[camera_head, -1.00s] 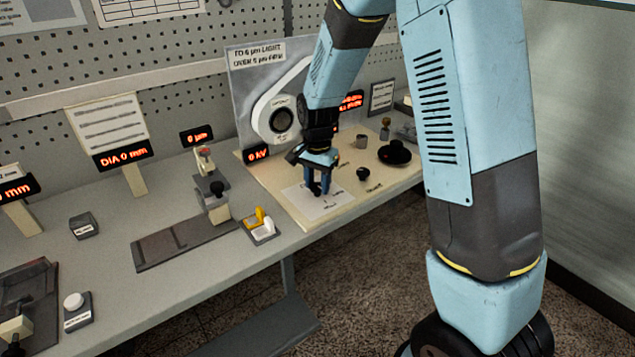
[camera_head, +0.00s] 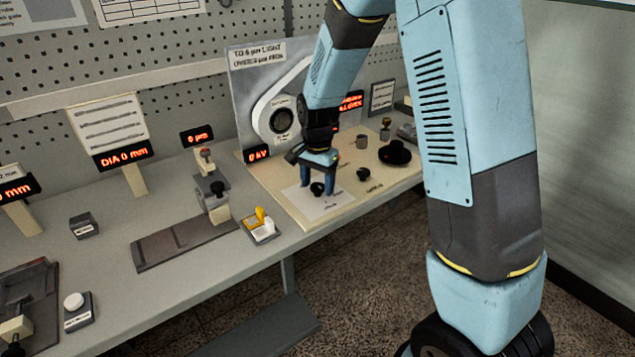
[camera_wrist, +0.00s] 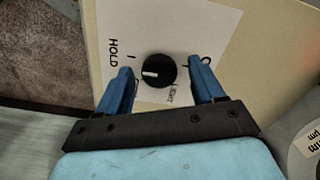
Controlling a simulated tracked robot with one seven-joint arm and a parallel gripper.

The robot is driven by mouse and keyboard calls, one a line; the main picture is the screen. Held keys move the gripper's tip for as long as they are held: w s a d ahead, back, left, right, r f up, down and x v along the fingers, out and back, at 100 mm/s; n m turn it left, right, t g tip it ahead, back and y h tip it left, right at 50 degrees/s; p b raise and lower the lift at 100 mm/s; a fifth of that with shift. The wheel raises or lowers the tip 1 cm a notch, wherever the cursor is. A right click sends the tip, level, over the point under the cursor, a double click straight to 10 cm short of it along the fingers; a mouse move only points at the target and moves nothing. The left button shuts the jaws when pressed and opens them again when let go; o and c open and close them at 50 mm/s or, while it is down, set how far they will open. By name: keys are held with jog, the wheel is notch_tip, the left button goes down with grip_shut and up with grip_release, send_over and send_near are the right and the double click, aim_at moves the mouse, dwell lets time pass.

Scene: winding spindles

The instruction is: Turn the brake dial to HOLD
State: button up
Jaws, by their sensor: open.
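The brake dial (camera_wrist: 158,71) is a round black knob with a white pointer line, on a white label plate (camera_wrist: 205,25). The pointer points left in the wrist view, a little below the tick beside the printed word HOLD (camera_wrist: 113,52). Other printed marks lie around the dial, some partly hidden by my fingers. My gripper (camera_wrist: 160,80) is open, with one blue finger on each side of the dial and visible gaps between. In the head view the dial (camera_head: 317,188) shows between the fingertips of my gripper (camera_head: 318,187).
A second small black knob (camera_head: 363,174) sits right of the dial on the cream board (camera_head: 340,208). A wide black knob (camera_head: 395,153) and a grey cup (camera_head: 361,141) stand farther right. The bench front edge is close.

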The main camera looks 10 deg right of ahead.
aim_at(318, 185)
notch_tip(318, 185, up, 14)
jog(key=shift+f, duration=0.15)
dwell(0.5)
jog(key=s+d+r+n+t, duration=0.3)
jog(key=s+d+r+n, duration=0.1)
jog(key=s+d+r, duration=0.7)
jog(key=s+d+n+t, duration=0.2)
jog(key=s+d, duration=0.3)
jog(key=s, duration=0.9)
jog(key=shift+s+r+n+t, duration=0.3)
jog(key=shift+r+n, duration=0.15)
jog(key=shift+n, duration=0.35)
jog(key=shift+d, duration=0.1)
